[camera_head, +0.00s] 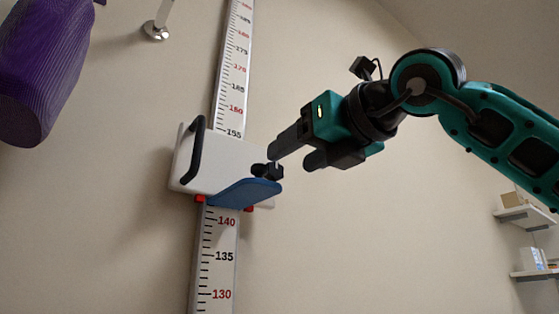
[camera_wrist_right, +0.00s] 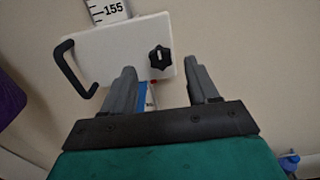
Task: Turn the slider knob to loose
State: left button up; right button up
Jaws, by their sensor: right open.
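The slider (camera_head: 222,168) is a white block on a vertical measuring scale (camera_head: 221,250), between the 140 and 155 marks. It has a black handle on its left and a blue plate (camera_head: 243,193) below. The black star-shaped knob (camera_head: 267,170) sits on its right part; it also shows in the right wrist view (camera_wrist_right: 160,59), with a white mark on its face. My right gripper (camera_head: 293,153) is open, close to the knob from the right. In the right wrist view the open fingers (camera_wrist_right: 162,82) are apart and the knob lies beyond their tips, not touched. My left gripper is not in view.
A purple hanging thing (camera_head: 42,70) is at the upper left, near a metal wall hook (camera_head: 157,29). Wall shelves (camera_head: 526,216) with small boxes stand at the far right.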

aim_at(277, 167)
jog(key=p+x, duration=0.1)
jog(key=x, duration=0.4)
jog(key=c, duration=1)
